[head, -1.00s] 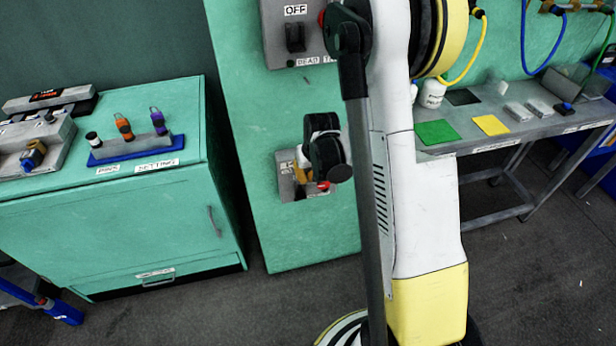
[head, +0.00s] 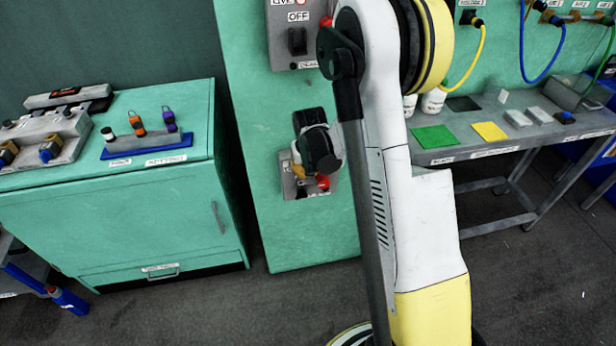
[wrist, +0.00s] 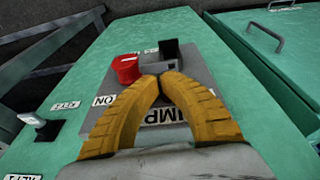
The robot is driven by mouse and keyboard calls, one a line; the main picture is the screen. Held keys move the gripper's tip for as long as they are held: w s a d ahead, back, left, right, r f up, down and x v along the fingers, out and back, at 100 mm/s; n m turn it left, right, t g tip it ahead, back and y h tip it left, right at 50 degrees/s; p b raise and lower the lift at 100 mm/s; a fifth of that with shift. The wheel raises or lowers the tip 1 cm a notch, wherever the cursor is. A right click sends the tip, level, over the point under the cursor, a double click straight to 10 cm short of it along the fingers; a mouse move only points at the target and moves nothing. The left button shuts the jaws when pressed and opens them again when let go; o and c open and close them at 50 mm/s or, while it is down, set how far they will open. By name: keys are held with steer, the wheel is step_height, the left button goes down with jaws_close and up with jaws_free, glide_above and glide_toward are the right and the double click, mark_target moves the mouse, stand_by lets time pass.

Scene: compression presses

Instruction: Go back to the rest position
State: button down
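My gripper (wrist: 159,82) has two ribbed yellow fingers that meet at their tips in the wrist view. I see nothing held between them. It is in front of a grey pump panel (wrist: 205,72) with a red knob (wrist: 127,68), a black switch and a label partly hidden behind the fingers. Contact with the panel cannot be told. In the head view my gripper (head: 300,168) is small and mostly hidden by the black wrist, beside the red knob (head: 322,182) on the grey panel (head: 287,184) of the green column.
A green cabinet (head: 130,225) with tools on top stands left. A switch box marked OFF (head: 291,45) is above the pump panel. A grey bench (head: 470,145) with green and yellow mats stands right. Dark floor (head: 540,270) is open at lower right.

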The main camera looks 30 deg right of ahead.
steer(key=p+v, duration=0.3)
steer(key=v, duration=0.8)
steer(key=shift+w+a+p, duration=0.2)
steer(key=shift+a+p, duration=0.05)
steer(key=shift+p, duration=0.15)
